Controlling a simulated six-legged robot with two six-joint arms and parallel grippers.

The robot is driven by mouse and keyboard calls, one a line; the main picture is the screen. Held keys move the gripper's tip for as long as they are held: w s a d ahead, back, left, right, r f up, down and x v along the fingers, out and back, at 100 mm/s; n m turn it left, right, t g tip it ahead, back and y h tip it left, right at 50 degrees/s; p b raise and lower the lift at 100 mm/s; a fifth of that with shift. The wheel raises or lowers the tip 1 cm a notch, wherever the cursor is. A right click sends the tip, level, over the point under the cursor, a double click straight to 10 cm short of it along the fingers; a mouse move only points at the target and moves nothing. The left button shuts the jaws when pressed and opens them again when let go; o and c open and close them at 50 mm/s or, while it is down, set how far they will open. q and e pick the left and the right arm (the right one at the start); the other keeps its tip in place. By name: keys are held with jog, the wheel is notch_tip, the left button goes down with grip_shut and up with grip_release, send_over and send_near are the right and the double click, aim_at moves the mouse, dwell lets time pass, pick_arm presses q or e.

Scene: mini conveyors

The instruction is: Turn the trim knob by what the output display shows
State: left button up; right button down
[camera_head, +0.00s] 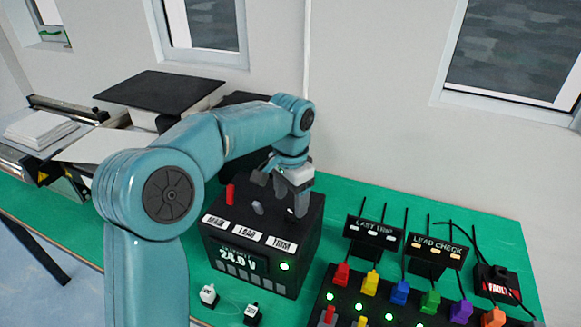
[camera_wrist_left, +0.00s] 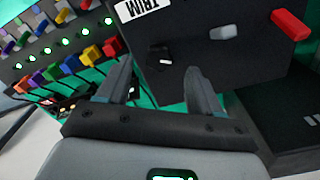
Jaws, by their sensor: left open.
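The black power box (camera_head: 228,240) stands on the green table. Its output display (camera_head: 238,260) reads 24.0 V, with a green light lit beside it. Labels run along its front top edge, with TRIM (camera_head: 281,245) at the right. My left gripper (camera_head: 297,205) is over the right part of the box top, pointing down, and hides the trim knob in the head view. In the left wrist view the dark trim knob (camera_wrist_left: 158,57) shows beside the TRIM label, between the open fingertips (camera_wrist_left: 157,72) and beyond them. Contact cannot be told. My right gripper is not in view.
A red lever (camera_head: 230,194) and a grey knob (camera_head: 258,208) stand left of my gripper on the box. A panel with several coloured plugs (camera_head: 400,292) and the LEAD CHECK sign (camera_head: 437,250) are to the right. Two small connectors (camera_head: 208,295) lie in front.

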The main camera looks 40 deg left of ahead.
aim_at(290, 215)
pick_arm(q)
notch_tip(290, 215, up, 12)
jog(key=p, duration=0.1)
jog(key=shift+s, duration=0.1)
dwell(0.6)
